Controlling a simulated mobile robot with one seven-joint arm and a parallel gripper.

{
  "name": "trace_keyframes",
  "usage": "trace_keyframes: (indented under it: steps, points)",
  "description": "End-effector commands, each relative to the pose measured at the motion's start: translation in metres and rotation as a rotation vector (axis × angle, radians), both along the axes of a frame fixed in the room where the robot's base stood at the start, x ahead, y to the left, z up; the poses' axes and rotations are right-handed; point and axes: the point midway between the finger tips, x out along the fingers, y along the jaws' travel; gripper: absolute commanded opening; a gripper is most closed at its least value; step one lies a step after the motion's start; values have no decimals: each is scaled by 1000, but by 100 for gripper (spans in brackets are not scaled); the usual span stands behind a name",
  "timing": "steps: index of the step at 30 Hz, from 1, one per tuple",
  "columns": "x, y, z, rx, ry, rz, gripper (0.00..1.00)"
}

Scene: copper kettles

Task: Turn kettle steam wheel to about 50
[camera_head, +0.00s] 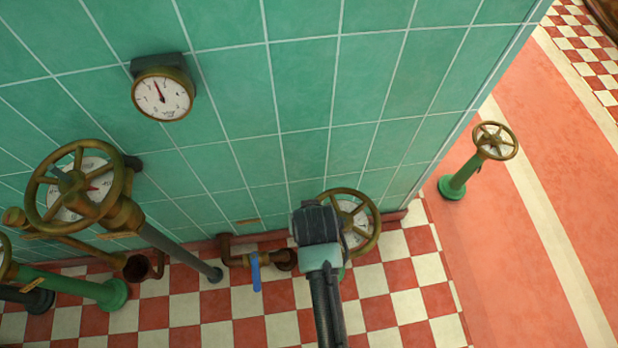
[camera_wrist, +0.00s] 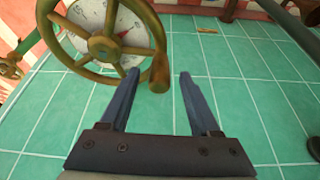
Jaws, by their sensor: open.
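A brass spoked wheel (camera_head: 375,240) stands low by the tiled wall in the head view, partly hidden behind my arm. It fills the upper left of the wrist view (camera_wrist: 92,47). A white dial (camera_wrist: 112,22) with a red pointer shows behind its spokes; I cannot read its value. A brass handle knob (camera_wrist: 160,68) sticks out from the rim. My gripper (camera_wrist: 159,78) is open, its two dark fingers on either side of the knob's end in the picture. I cannot tell whether they touch it. The fingers are hidden in the head view.
Another brass wheel with a dial (camera_head: 75,185) stands at the left among pipes. A round gauge (camera_head: 162,98) hangs on the wall. A blue lever (camera_head: 256,272) is on a low pipe left of my arm. A green post with a small wheel (camera_head: 495,140) stands at right.

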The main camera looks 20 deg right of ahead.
Motion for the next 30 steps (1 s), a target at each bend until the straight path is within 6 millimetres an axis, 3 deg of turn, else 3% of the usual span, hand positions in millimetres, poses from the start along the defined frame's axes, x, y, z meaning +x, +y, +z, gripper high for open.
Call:
trace_keyframes:
  steps: [6, 17, 27, 30]
  points:
    - [9, -3, -23, 0, -1, -1, 63]
    - [11, -4, -26, -1, -2, 0, 63]
    - [11, -4, -26, 0, -1, 0, 4]
    - [11, -4, -26, 0, -1, 0, 0]
